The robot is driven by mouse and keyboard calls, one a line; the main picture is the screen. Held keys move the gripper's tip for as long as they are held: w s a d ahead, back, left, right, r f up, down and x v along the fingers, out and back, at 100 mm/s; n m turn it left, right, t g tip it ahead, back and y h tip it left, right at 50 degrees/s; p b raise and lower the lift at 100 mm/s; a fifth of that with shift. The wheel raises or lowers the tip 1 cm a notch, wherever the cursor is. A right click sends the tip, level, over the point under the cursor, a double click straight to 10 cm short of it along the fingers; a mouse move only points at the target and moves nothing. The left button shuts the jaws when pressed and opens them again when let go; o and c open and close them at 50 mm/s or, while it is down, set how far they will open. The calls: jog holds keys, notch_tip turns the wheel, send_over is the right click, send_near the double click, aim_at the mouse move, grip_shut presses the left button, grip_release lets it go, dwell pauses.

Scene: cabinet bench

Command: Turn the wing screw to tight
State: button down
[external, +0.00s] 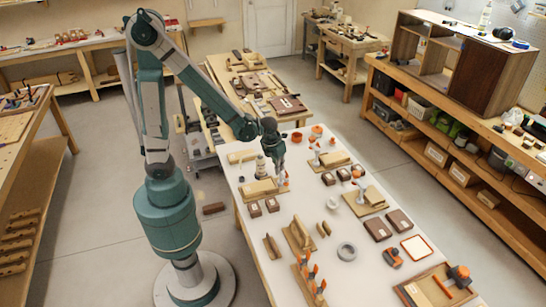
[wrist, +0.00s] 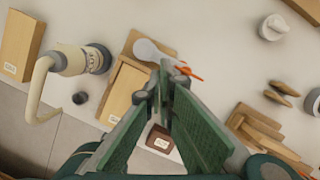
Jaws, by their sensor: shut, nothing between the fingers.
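My gripper (external: 280,176) points down over the bench; in the wrist view its green fingers (wrist: 165,78) meet at the tips with nothing between them. An orange part (wrist: 187,72), which looks like a wing of the wing screw, shows just beyond the fingertips. The fingers hide the rest of it, and I cannot tell whether they touch it. A pale grey rounded piece (wrist: 150,50) lies beside it on a wooden base (wrist: 130,70) with a pale wooden block (wrist: 123,92). In the external view the wooden block (external: 260,187) is left of my gripper.
A cream hose-like fitting (wrist: 68,60) and a small dark cap (wrist: 80,98) are left of the base. A brown labelled block (wrist: 161,138) lies under the fingers. Wooden pieces (wrist: 255,125) are to the right. Similar orange-topped fixtures (external: 357,180) stand further along the white bench (external: 305,215).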

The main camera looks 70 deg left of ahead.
jog(key=shift+w+d, duration=0.1)
jog(key=shift+w, duration=0.15)
jog(key=shift+w+d, duration=0.2)
jog(key=shift+w, duration=0.25)
dwell(0.3)
jog(key=shift+s, duration=0.1)
jog(key=s+a+r+p, duration=0.1)
jog(key=s+r, duration=0.5)
jog(key=r, duration=0.3)
jog(key=shift+a+r+p, duration=0.25)
jog(key=shift+r+p, duration=0.1)
jog(key=shift+p, duration=0.05)
dwell(0.5)
